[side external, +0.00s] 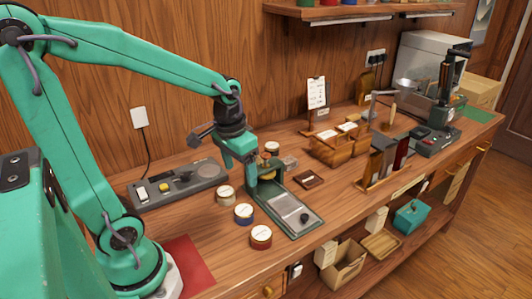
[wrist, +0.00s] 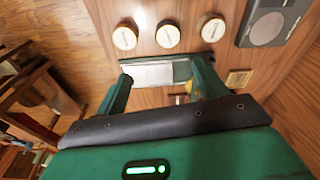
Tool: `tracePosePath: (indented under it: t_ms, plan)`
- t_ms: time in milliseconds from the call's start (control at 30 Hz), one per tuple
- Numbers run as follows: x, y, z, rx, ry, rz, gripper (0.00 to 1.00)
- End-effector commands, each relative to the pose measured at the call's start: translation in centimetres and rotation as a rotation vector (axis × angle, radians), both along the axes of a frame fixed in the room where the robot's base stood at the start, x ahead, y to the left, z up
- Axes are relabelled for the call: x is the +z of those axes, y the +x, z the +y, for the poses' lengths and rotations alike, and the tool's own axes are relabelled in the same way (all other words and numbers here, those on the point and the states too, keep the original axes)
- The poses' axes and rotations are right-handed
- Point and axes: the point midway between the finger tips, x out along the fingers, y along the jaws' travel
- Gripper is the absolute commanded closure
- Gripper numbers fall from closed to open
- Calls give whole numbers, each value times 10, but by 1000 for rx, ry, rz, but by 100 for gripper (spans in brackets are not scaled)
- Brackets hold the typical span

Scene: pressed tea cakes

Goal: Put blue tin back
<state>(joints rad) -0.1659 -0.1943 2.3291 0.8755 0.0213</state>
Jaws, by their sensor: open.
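The blue tin (side external: 243,214), round with a pale lid, stands upright on the bench in the side view. It is the middle of a row, between a tin with a pale lid (side external: 226,194) and a red tin (side external: 261,237). In the wrist view three pale lids line up, and the middle one (wrist: 168,34) seems to be the blue tin. My gripper (side external: 250,160) is behind and right of the row, over the green press with a grey tray (side external: 295,213). Its fingers are apart (wrist: 162,72) and no tin is between them. The tins lie beyond the fingertips.
A grey scale (side external: 180,185) lies left of the tins. A wooden rack (side external: 385,170) stands to the right. A red mat (side external: 190,263) lies near my base.

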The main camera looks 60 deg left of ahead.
Motion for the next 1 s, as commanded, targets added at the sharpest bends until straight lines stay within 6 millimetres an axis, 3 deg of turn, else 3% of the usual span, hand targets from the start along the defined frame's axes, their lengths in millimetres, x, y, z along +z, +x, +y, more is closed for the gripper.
tracePosePath:
  t_ms: [200,500,700,1000]
  plan:
    - [33,-18,-19,-50,15,-122,29]
    - [65,-47,-39,-112,25,-277,29]
    - [75,-60,-46,-136,24,-343,29]
    - [77,-64,-48,-144,23,-360,29]
